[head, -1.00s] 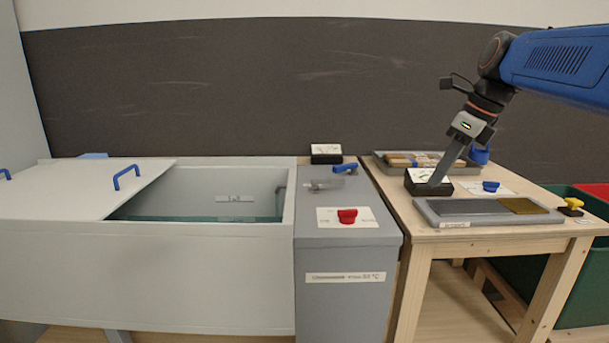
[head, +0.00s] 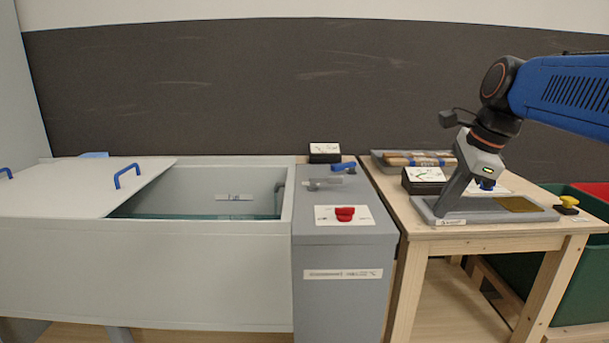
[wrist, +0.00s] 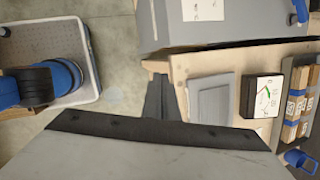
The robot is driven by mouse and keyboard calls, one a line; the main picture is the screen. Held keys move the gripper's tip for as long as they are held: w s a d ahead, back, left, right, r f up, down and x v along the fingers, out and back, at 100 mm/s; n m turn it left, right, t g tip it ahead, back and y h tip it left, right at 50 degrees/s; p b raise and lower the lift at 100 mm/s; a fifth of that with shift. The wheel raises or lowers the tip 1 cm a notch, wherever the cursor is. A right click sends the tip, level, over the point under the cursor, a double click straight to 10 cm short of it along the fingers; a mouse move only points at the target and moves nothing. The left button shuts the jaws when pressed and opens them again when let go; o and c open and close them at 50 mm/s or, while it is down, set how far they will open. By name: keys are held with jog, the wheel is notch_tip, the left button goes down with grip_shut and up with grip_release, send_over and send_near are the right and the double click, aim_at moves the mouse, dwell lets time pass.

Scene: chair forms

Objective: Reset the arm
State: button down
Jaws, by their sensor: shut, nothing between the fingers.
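My arm reaches in from the right in the head view, over the wooden table (head: 424,232). My gripper (head: 443,214) points down and to the left, with its fingers together and nothing between them. In the head view its tips overlap the left part of a flat grey tray (head: 540,216); I cannot tell how far above or in front of it they are. In the wrist view my gripper (wrist: 160,95) shows as a dark narrow shape beside the table edge, left of a grey flat piece (wrist: 210,98).
A dial gauge (head: 424,180), a tray of wooden pieces (head: 385,158) and a yellow knob (head: 568,203) are on the table. Left are a grey cabinet with a red knob (head: 344,214) and a partly covered tank (head: 200,275). Green and red bins (head: 590,285) stand right.

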jog(key=s+f+n+t+h, duration=0.1)
jog(key=s+f+n+h, duration=0.1)
jog(key=s+f+n, duration=1.6)
notch_tip(320, 180, down, 3)
jog(key=n, duration=0.2)
jog(key=shift+s+n+t, duration=0.3)
jog(key=shift+s, duration=0.1)
